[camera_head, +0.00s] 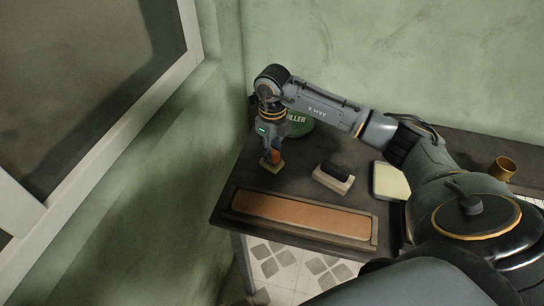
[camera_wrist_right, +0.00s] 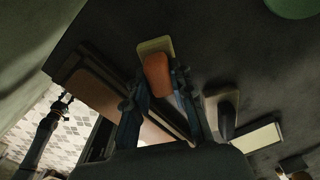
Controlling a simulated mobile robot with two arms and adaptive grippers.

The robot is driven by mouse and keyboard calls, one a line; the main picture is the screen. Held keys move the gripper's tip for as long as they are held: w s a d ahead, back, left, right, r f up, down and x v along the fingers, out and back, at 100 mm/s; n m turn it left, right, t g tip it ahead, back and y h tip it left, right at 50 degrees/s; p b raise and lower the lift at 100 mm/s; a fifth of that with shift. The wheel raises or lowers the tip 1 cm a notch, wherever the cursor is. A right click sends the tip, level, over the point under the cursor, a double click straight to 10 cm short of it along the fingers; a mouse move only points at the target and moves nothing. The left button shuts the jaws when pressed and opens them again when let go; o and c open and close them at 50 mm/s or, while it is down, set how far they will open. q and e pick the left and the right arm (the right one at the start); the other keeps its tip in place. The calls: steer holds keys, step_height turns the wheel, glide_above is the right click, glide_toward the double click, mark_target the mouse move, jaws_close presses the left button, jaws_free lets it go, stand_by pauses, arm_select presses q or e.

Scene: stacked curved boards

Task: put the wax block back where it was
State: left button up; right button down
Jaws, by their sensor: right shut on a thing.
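My right gripper (camera_head: 271,160) points down over the left part of the dark table. It is shut on an orange-brown rounded block with a pale yellow base, which looks to be the wax block (camera_wrist_right: 157,72). In the right wrist view the block sits between the two fingers of my right gripper (camera_wrist_right: 160,92). Its pale base is low, close to the table top; I cannot tell whether it touches. What looks like my left gripper (camera_wrist_right: 63,103) shows small and dark beyond the table edge in the wrist view, its jaws unclear.
A long tray with an orange-brown board (camera_head: 300,215) lies along the front edge. A pale block with a black grip (camera_head: 333,177) and a cream block (camera_head: 390,181) lie to the right. A green tin (camera_head: 301,124) stands behind my gripper. A brass cup (camera_head: 502,168) is far right.

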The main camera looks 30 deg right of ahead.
steer(key=shift+f+p, duration=0.3)
steer(key=shift+f, duration=0.05)
step_height(320, 180, down, 2)
steer(key=shift+w+f+p, duration=0.1)
steer(key=shift+f+p, duration=0.05)
steer(key=shift+p, duration=0.4)
arm_select(q)
steer(key=shift+s+d+r, duration=0.5)
steer(key=shift+s+r, duration=0.2)
arm_select(e)
steer(key=shift+f, duration=0.2)
steer(key=shift+f+b, duration=0.15)
steer(key=shift+b, duration=0.15)
steer(key=c, duration=1.1)
jaws_free()
steer(key=shift+c, duration=0.2)
arm_select(q)
steer(key=shift+f, duration=0.1)
steer(key=shift+a, duration=0.1)
